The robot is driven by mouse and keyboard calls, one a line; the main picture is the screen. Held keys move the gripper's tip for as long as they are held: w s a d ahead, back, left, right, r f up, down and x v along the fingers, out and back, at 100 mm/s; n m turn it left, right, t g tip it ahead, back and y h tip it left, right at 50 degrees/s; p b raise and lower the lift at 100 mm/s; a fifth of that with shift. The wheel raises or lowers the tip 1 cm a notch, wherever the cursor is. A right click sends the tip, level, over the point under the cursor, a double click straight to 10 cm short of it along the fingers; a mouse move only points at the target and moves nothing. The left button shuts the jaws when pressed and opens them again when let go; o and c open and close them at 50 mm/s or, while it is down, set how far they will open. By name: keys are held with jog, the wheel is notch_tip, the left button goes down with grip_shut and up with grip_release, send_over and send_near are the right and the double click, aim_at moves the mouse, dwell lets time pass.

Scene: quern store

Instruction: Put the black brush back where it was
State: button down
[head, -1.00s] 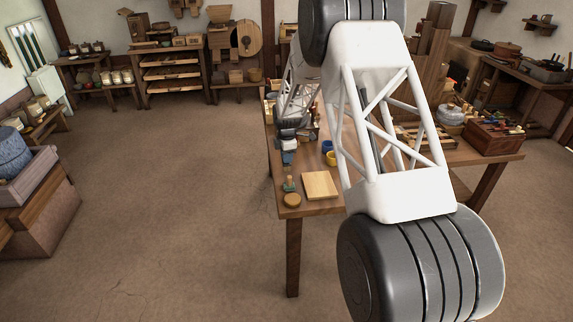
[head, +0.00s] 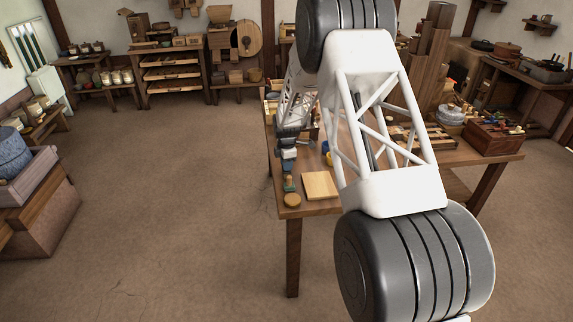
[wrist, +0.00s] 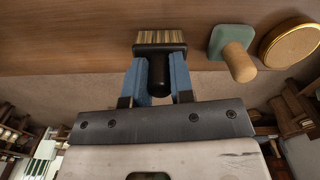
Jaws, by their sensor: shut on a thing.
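My gripper (wrist: 157,78) has its blue fingers shut on the handle of the black brush (wrist: 159,66) in the wrist view. The brush has a black head and pale bristles that point away from my gripper, towards the wooden table top (wrist: 60,35). I cannot tell whether the bristles touch the wood. In the head view my gripper (head: 288,154) is at the table's left edge, behind the small green-based tool; the brush cannot be made out clearly there.
Right of the brush are a green-based tool with a wooden knob (wrist: 239,62) and a round golden-rimmed disc (wrist: 291,42). A pale square board (head: 320,186) lies at the table's near end.

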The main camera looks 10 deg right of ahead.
jog(key=shift+f, duration=0.15)
jog(key=c, duration=1)
grip_release()
notch_tip(320, 180, up, 12)
jog(key=shift+r, duration=0.15)
dwell(0.4)
